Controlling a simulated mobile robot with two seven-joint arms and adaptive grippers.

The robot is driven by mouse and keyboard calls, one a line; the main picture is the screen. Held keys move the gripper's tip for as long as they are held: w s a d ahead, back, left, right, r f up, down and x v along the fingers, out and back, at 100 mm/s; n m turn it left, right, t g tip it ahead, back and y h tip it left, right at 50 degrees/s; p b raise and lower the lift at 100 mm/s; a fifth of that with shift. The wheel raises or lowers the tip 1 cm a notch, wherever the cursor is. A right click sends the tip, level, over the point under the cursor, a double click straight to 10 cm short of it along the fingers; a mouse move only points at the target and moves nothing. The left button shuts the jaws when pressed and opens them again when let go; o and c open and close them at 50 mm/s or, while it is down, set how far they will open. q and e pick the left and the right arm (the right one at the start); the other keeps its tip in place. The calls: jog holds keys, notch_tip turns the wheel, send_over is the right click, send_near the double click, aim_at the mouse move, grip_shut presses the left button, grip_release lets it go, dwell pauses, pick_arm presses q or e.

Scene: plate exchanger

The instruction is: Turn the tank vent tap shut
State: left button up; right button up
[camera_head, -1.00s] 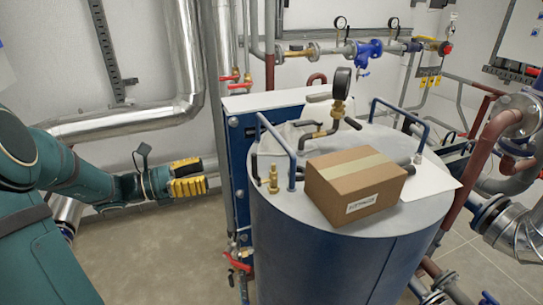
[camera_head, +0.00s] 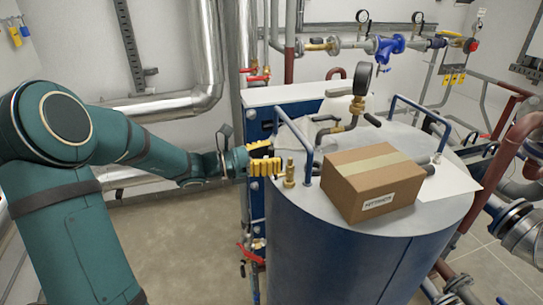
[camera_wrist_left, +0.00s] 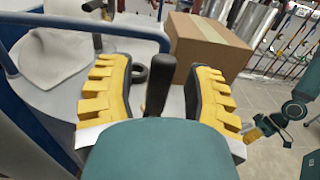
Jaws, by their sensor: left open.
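The vent tap (camera_head: 289,173) is a small brass fitting on the near left of the tank top, outside the blue handrail. A black lever handle (camera_wrist_left: 160,82) stands upright in the left wrist view, between the fingers. In the head view, the gripper seems to hide this handle. My left gripper (camera_head: 265,161) is open at the tank's left rim, its yellow-padded fingers just left of the brass fitting. In the wrist view, I see gaps between the handle and both fingers. What seems to be my right gripper (camera_wrist_left: 258,130) shows small at the right; its opening is unclear.
A cardboard box (camera_head: 371,184) sits on the tank (camera_head: 330,260), right of the tap. Blue handrails (camera_head: 296,140) rise from the tank top. A gauge (camera_head: 362,78) with brass piping stands behind. A pale cloth-like thing (camera_wrist_left: 50,58) lies by the rail. Left of the tank is open floor.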

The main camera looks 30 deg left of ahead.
pick_arm(q)
grip_shut()
dwell(0.5)
